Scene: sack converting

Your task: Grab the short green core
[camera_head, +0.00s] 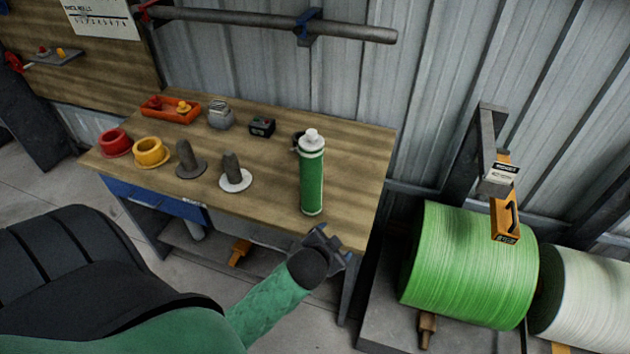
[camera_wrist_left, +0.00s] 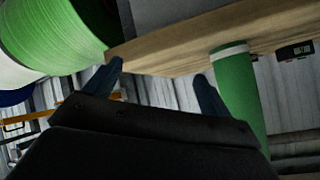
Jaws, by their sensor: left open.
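The short green core (camera_head: 312,183) stands upright near the right front edge of the wooden bench. It has pale bands near its ends and a white piece on top. My left gripper (camera_head: 328,240) is just below and in front of it, at the bench's front edge, open and empty. In the left wrist view, which is upside down, the two fingertips (camera_wrist_left: 160,82) are apart. The green core (camera_wrist_left: 238,95) is beyond and to the right of them there, not between them. My right gripper is not in view.
A large green roll (camera_head: 468,265) stands to the right. The bench edge lies close to my left gripper.

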